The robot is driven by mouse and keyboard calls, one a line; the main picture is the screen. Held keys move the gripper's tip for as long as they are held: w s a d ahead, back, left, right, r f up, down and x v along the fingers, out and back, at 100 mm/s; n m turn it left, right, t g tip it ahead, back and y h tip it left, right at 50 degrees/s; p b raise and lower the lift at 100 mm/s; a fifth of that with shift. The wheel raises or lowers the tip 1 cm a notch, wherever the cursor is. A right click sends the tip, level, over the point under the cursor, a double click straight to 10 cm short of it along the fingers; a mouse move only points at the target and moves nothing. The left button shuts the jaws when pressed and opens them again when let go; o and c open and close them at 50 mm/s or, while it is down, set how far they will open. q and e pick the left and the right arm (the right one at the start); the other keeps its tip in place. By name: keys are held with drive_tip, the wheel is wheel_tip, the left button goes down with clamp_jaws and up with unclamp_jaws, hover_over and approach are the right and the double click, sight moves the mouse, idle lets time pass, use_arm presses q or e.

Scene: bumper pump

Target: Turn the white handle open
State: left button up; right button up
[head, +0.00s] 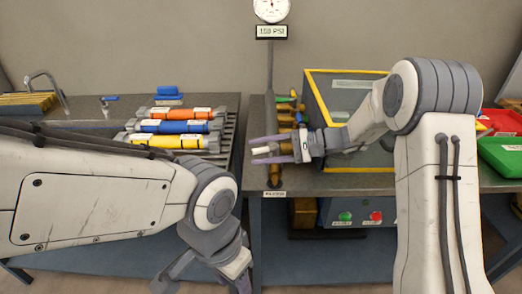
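My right gripper (266,151) reaches left over the table by the brass pipework, its two fingers spread one above the other. A small white piece, which looks like the end of the white handle (260,150), shows between the fingers with gaps to both. The rest of the handle is hidden behind the gripper, so its angle and any contact are unclear. My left gripper (203,282) hangs low in front of the table's edge. Its fingers are spread apart and partly cut off by the bottom of the picture, with nothing visible between them.
A brass manifold (286,112) with green and orange handles stands behind the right gripper. A yellow-edged case (345,95) is right of it. A gauge (271,9) tops a vertical pipe, above a 150 PSI sign (271,32). Orange, blue and yellow cylinders (181,126) lie on the left table.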

sight(266, 149)
drive_tip(key=r, duration=0.2)
drive_tip(key=d+r, duration=0.1)
drive_tip(key=r, duration=0.2)
drive_tip(key=shift+s, duration=0.15)
drive_tip(key=s+d+r, duration=0.5)
drive_tip(key=d+r, duration=0.1)
drive_tip(key=d, duration=0.3)
drive_tip(key=shift+s, duration=0.35)
